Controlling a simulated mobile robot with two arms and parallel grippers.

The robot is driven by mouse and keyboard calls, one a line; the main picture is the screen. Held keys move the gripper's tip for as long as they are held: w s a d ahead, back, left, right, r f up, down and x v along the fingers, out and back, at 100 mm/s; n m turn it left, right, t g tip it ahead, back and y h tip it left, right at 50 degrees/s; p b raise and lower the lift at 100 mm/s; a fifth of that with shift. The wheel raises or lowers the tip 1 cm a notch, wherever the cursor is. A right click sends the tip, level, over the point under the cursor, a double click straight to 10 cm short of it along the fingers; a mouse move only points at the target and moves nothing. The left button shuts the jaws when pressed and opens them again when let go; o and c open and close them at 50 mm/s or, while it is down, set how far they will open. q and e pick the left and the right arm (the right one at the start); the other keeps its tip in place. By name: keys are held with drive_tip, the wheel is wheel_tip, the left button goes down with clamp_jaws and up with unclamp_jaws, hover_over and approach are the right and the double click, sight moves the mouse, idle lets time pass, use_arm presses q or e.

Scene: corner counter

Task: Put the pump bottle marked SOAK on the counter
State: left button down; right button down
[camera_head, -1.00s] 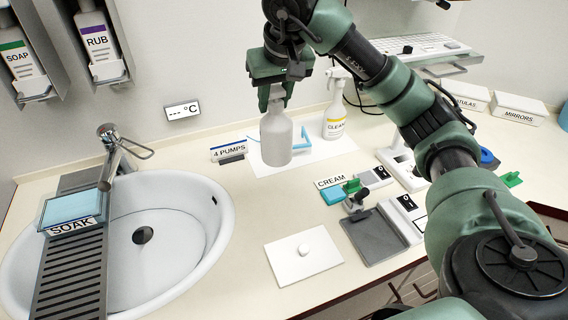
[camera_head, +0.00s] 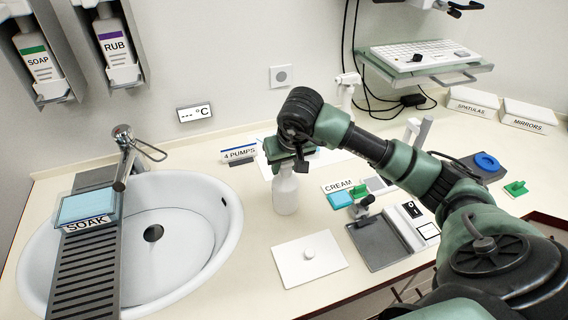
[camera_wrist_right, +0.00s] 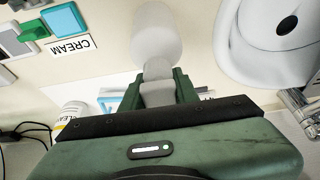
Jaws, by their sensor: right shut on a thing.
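A plain white bottle (camera_head: 286,193) is upright over the middle of the counter (camera_head: 215,275), right of the sink. No lettering shows on its visible side. My right gripper (camera_head: 286,165) is shut on its neck from above and hides its top. In the right wrist view the two fingers (camera_wrist_right: 158,88) close around the neck of the bottle (camera_wrist_right: 156,35). I cannot tell whether its base touches the counter. The word SOAK shows on the label of a blue-topped tray (camera_head: 87,208) on the rack across the sink. My left gripper is not in view.
The sink (camera_head: 205,225) is at left. A 4 PUMPS sign (camera_head: 239,152) stands behind the bottle. A CREAM label (camera_head: 338,187) and a blue block (camera_head: 341,199) are to its right. A white plate with a knob (camera_head: 308,265) lies in front. My arm partly covers the spray bottle (camera_head: 348,88).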

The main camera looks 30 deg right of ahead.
drive_tip(key=shift+w+f, duration=0.1)
drive_tip(key=shift+f, duration=0.1)
drive_tip(key=shift+f, duration=0.1)
drive_tip(key=c, duration=1.1)
unclamp_jaws()
drive_tip(key=shift+f, duration=0.1)
drive_tip(key=shift+o, duration=0.2)
